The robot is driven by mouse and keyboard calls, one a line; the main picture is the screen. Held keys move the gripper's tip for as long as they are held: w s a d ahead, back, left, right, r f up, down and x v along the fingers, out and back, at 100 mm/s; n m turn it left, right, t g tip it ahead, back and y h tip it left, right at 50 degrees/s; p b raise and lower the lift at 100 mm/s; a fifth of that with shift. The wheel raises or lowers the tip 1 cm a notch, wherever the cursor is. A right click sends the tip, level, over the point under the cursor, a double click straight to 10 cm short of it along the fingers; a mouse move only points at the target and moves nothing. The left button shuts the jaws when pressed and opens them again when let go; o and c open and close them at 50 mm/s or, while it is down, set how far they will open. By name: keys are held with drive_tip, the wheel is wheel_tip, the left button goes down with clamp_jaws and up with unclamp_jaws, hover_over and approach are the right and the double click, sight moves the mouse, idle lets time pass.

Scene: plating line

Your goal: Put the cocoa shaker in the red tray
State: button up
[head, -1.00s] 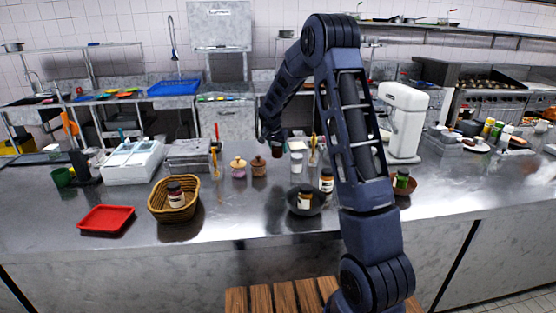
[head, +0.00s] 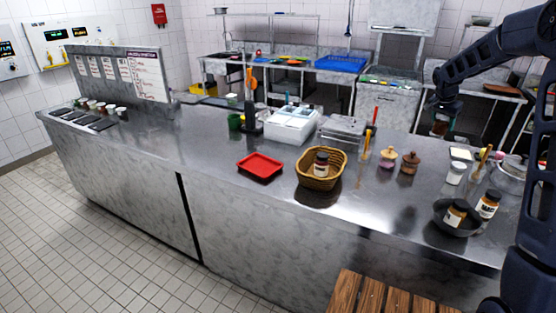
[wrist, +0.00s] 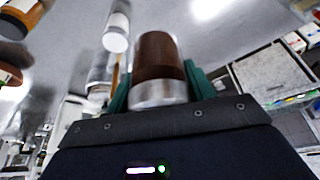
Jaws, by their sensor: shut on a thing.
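The red tray (head: 260,166) lies empty on the steel counter, left of the wicker basket in the head view. My gripper (head: 441,122) is at the upper right of the head view, raised above the counter. It is shut on the cocoa shaker, a brown cylinder with a silvery band. The shaker (wrist: 157,68) fills the middle of the wrist view between the green fingers; it shows small and dark in the head view (head: 439,128).
The wicker basket (head: 308,180) with a jar (head: 321,163) in it stands just right of the tray. A dark bowl (head: 446,227), jars and lidded pots (head: 388,157) stand further right. A white container (head: 291,125) is behind. The counter left of the tray is clear.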

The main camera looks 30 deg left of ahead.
drive_tip(key=a+n+y, duration=0.1)
drive_tip(key=a+n, duration=0.2)
drive_tip(key=a, duration=1.5)
drive_tip(key=s+a+n+y, duration=0.1)
drive_tip(key=s+a, duration=0.5)
drive_tip(key=a, duration=1.1)
drive_tip(key=s+a+n+y, duration=0.1)
drive_tip(key=s+a+n, duration=0.3)
drive_tip(key=a, duration=1.3)
drive_tip(key=s, duration=0.3)
drive_tip(key=shift+s+r+n+t, duration=0.3)
drive_tip(key=shift+r, duration=0.05)
drive_tip(key=s+a+n, duration=0.1)
drive_tip(key=s+a, duration=0.3)
drive_tip(key=a, duration=0.1)
drive_tip(key=s+a+n+y, duration=0.1)
drive_tip(key=s+a, duration=0.4)
drive_tip(key=s+a+n, duration=0.1)
drive_tip(key=s+a, duration=0.4)
drive_tip(key=shift+a+f, duration=0.15)
drive_tip(key=shift+a, duration=0.05)
hover_over(261, 164)
drive_tip(key=s, duration=0.2)
drive_tip(key=f, duration=2)
drive_tip(key=shift+w+d, duration=0.1)
drive_tip(key=shift+d, duration=0.2)
drive_tip(key=shift+f, duration=0.1)
drive_tip(key=o, duration=0.9)
drive_tip(key=shift+o, duration=0.7)
